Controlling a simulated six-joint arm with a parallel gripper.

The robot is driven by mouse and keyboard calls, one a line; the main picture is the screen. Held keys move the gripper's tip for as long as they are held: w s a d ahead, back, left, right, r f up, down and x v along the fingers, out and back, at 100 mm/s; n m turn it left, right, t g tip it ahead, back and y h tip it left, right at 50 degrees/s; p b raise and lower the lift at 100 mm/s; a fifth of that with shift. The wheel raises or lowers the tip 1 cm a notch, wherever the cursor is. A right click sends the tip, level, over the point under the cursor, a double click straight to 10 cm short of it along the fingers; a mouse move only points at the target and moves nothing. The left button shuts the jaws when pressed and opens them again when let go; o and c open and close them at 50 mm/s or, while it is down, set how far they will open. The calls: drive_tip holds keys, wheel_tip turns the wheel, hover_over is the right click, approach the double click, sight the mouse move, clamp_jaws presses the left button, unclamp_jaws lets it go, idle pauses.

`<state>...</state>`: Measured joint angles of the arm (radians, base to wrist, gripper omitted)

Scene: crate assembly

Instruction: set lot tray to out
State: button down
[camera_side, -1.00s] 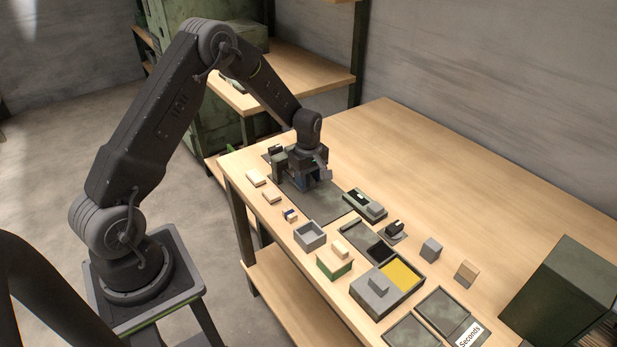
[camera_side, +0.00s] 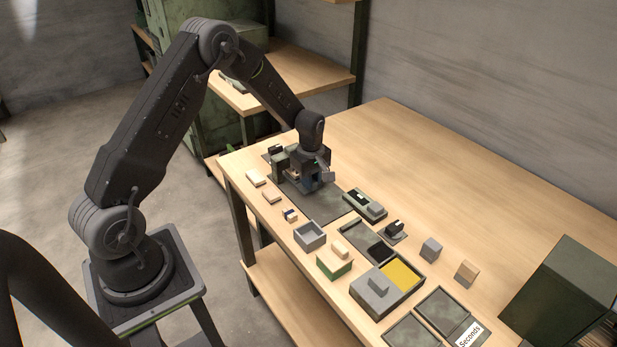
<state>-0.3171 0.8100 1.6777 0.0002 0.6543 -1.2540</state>
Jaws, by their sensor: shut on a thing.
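My gripper (camera_side: 309,184) points down over the far-left end of a long dark mat (camera_side: 322,207) on the bench. It is shut on a small dark thing with a bluish face, low between the fingers. The gripper body and a dark fixture beside it hide most of this thing, and I cannot tell whether it is the lot tray. A grey box with a yellow compartment (camera_side: 401,274) stands near the front right. A dark tray with a raised rim (camera_side: 351,228) lies behind it. No readable label marks either as the lot tray.
Around the mat are pale blocks (camera_side: 255,178), an open grey box (camera_side: 309,236), a green-based box (camera_side: 333,268) and a dark holder (camera_side: 365,204). Flat trays (camera_side: 441,311), one labelled "Seconds", lie at front right near a large green crate (camera_side: 566,290). The bench's back is clear.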

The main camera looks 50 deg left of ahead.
sight(334, 210)
drive_tip(key=d, duration=1)
drive_tip(key=shift+d, duration=0.3)
drive_tip(key=c, duration=1.3)
unclamp_jaws()
drive_tip(key=shift+o, duration=1.3)
drive_tip(key=shift+a+r, duration=0.1)
wheel_tip(334, 210, up, 14)
